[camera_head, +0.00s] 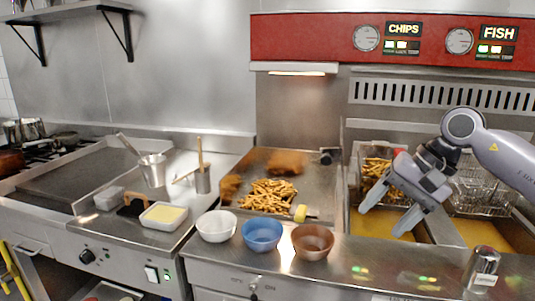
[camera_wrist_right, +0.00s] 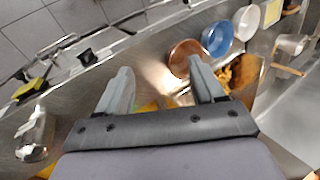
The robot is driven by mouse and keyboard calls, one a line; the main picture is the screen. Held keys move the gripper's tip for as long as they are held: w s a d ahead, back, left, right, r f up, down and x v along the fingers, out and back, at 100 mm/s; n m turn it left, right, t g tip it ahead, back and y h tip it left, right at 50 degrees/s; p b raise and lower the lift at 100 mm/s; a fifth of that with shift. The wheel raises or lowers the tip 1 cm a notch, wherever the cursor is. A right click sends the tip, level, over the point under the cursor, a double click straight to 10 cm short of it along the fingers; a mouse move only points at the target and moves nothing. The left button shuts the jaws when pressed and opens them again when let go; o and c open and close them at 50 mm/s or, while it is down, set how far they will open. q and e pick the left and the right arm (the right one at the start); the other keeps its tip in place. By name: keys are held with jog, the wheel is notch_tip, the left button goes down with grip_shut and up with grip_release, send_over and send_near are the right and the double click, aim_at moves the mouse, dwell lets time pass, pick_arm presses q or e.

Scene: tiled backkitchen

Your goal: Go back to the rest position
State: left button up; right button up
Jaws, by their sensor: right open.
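My right gripper (camera_head: 386,222) is open and empty, held above the left fryer vat with its fingers pointing down and left. In the right wrist view its two grey fingers (camera_wrist_right: 158,88) are spread wide with nothing between them. My right arm comes in from the right edge in the head view. My left gripper does not show in either view.
A fry basket with chips (camera_head: 376,168) hangs behind my gripper; an empty basket (camera_head: 482,195) is to its right. White, blue (camera_head: 262,235) and brown (camera_head: 312,241) bowls line the counter front. Fries (camera_head: 268,195) lie in the tray. A metal shaker (camera_head: 482,270) stands front right.

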jog(key=s+a+f+m+t+y, duration=0.2)
jog(key=s+a+f+m+y, duration=0.15)
jog(key=a+m+y, duration=0.55)
jog(key=s+a+f+m+t+y, duration=0.1)
jog(key=s+a+f+m+y, duration=0.3)
jog(key=a+m, duration=0.75)
jog(key=d+f+m+t+h, duration=0.5)
jog(key=f+m+t, duration=0.15)
jog(key=m, duration=0.75)
jog(key=d+f+m+t+h, duration=0.45)
jog(key=f+m+t, duration=0.2)
jog(key=m, duration=0.85)
jog(key=s+d+f+m+g+h, duration=0.3)
jog(key=s+f+m, duration=0.4)
jog(key=s+f, duration=0.1)
jog(key=s+d+f+m+g+h, duration=0.3)
jog(key=s+d+f+m+g, duration=0.1)
jog(key=s+f+m, duration=0.4)
jog(key=shift+f+g+h, duration=0.3)
jog(key=shift+f+h, duration=0.05)
jog(key=shift+f, duration=0.45)
